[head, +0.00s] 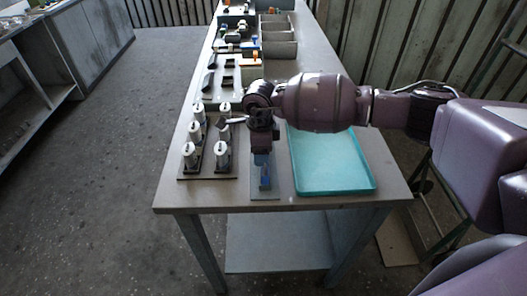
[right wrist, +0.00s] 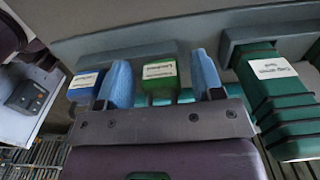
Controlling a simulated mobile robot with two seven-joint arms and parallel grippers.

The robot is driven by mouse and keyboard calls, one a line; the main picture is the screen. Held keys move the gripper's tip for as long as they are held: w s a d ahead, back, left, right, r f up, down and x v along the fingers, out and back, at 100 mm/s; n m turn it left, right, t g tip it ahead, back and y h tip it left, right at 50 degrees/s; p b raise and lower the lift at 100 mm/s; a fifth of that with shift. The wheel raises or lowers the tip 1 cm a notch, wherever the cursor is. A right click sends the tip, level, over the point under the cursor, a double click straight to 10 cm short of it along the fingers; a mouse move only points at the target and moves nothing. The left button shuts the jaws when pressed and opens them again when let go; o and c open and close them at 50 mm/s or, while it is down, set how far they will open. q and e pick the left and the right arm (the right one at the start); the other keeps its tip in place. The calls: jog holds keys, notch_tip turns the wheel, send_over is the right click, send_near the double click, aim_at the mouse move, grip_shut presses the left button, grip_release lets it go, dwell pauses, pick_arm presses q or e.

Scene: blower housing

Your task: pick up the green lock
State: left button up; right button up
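A green block with a white label, seemingly the green lock (right wrist: 160,84), shows in the right wrist view between the two blue fingers of my right gripper (right wrist: 160,62). There is a gap on both sides, so the gripper is open around or in front of it; the depth is hard to tell. In the head view my right gripper (head: 263,160) points down over a narrow grey board on the table, and the green lock is hidden there. My left gripper is not in view.
In the right wrist view a blue labelled block (right wrist: 84,84) is left of the fingers and a large green labelled piece (right wrist: 275,85) is right. In the head view, a turquoise tray (head: 335,175) lies right of the gripper and white-topped cylinders (head: 222,155) stand left.

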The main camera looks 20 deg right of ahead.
jog(key=c, duration=0.6)
jog(key=shift+c, duration=0.2)
